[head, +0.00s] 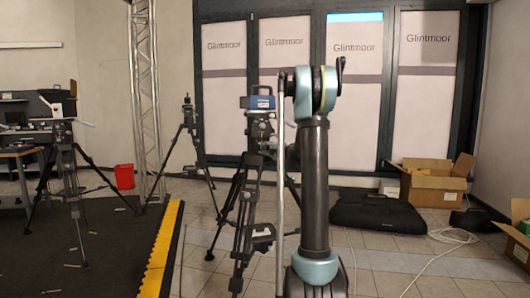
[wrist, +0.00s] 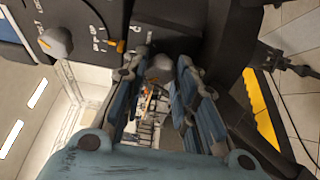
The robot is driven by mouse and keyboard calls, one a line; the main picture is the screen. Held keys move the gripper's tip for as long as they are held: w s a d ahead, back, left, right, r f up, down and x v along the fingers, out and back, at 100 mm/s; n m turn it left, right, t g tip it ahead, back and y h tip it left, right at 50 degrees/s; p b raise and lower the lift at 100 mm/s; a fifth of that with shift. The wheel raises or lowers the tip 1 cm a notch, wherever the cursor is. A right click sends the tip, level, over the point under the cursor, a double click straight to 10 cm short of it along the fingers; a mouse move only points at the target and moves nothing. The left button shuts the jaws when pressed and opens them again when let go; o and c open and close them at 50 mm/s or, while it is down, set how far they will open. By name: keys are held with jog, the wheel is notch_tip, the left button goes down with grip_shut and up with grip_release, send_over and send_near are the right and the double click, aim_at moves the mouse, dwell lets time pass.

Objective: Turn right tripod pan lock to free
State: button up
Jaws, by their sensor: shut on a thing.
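The right tripod (head: 240,210) stands just left of my arm in the head view, with a blue-fronted device (head: 262,102) on its head. In the wrist view, the dark tripod head (wrist: 180,20) is close up. My gripper (wrist: 158,76) has its two blue-padded fingers on either side of a small grey knob (wrist: 160,66), which I take for the pan lock, and is shut on it. The knob's setting cannot be read. A second pale knob (wrist: 55,42) and an orange-tipped part (wrist: 116,46) sit to the left by small white markings. My arm hides part of the tripod in the head view.
Other tripods stand at the left (head: 70,170) and centre left (head: 190,125), near a truss tower (head: 146,90). A yellow-edged dark platform (head: 100,245) fills the lower left. A black bag (head: 375,214), cardboard box (head: 435,185) and floor cable (head: 425,262) lie at right.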

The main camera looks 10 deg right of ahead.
jog(key=shift+s+a+f, duration=0.1)
jog(key=shift+a+f, duration=0.05)
jog(key=shift+a, duration=0.05)
jog(key=o, duration=1)
jog(key=shift+o, duration=0.2)
jog(key=shift+d, duration=0.1)
jog(key=v, duration=0.7)
jog(key=shift+s+d, duration=0.2)
jog(key=shift+s, duration=0.1)
